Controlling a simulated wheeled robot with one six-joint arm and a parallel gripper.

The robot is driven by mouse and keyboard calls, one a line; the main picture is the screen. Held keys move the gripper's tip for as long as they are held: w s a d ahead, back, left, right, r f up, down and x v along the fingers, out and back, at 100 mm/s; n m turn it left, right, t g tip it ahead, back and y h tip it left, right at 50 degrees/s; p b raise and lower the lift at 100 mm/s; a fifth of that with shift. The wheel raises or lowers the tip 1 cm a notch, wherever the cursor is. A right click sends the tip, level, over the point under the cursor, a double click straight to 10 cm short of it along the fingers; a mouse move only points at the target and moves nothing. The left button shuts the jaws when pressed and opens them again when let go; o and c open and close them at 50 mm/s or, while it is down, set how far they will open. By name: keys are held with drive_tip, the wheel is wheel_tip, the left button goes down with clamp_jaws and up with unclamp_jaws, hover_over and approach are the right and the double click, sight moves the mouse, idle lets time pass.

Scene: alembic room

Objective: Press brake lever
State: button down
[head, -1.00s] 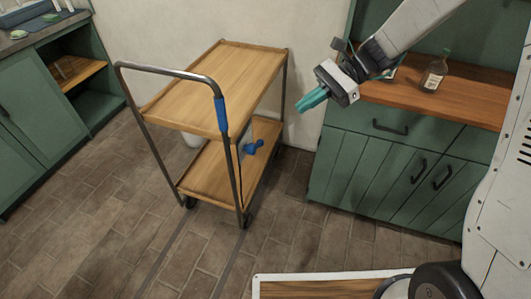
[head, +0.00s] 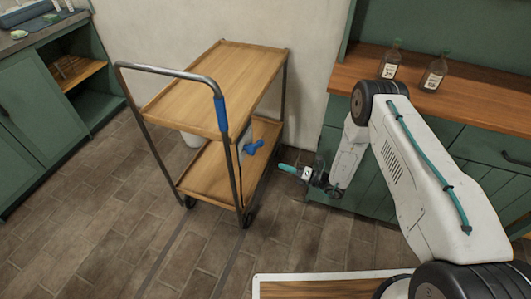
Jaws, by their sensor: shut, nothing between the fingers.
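A two-tier wooden cart (head: 215,85) with a dark metal frame stands at the centre of the head view. A blue lever-like part (head: 254,147) sticks out at its right side, between the two shelves. A blue sleeve (head: 221,115) sits on the right upright of the push handle (head: 165,71). I cannot tell for certain which blue part is the brake lever. My gripper (head: 283,168), with teal fingers, is shut and empty. It is to the right of the cart, lower in the picture than the blue lever-like part and apart from it, pointing left.
A green cabinet (head: 470,150) with a wooden top stands behind my arm at the right, with two bottles (head: 390,62) (head: 433,74) on it. Another green cabinet (head: 40,130) is at the left. The tiled floor in front is clear.

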drive_tip(key=shift+s+d+f+m, duration=0.15)
drive_tip(key=shift+f+m, duration=0.25)
drive_tip(key=shift+f, duration=0.4)
drive_tip(key=w+a+r, duration=0.2)
drive_tip(key=w+a, duration=0.5)
drive_tip(key=a, duration=0.1)
drive_tip(key=shift+w+a+r, duration=0.2)
drive_tip(key=shift+w, duration=0.2)
drive_tip(key=shift+d, duration=0.1)
